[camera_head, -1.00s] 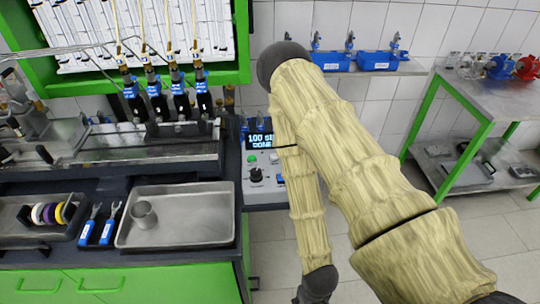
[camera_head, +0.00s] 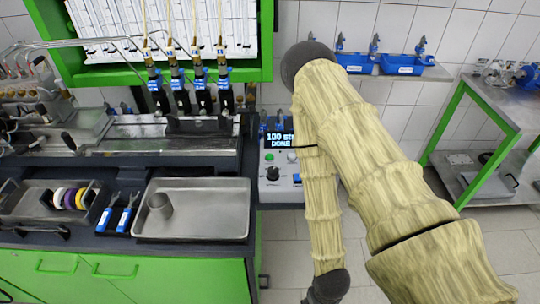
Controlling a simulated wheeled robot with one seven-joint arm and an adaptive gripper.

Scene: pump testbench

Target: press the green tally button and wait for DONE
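The control box (camera_head: 272,190) stands at the right end of the bench, partly behind my arm. Its dark display (camera_head: 279,141) shows "100" with cut-off letters beside it and "DONE" below. The green button (camera_head: 269,157) is on the box's face under the display, clear to see. A black knob (camera_head: 272,173) sits below it. My arm crosses the right side of the box and hides part of it. My gripper's fingers are not visible; only my arm's links show.
A metal tray (camera_head: 215,233) with a small cup (camera_head: 159,206) lies left of the box. Two blue-handled tools (camera_head: 115,220) and a holder with coloured rings (camera_head: 45,219) are further left. Blue bins (camera_head: 402,69) sit on the back shelf. A green-framed table (camera_head: 500,130) stands at right.

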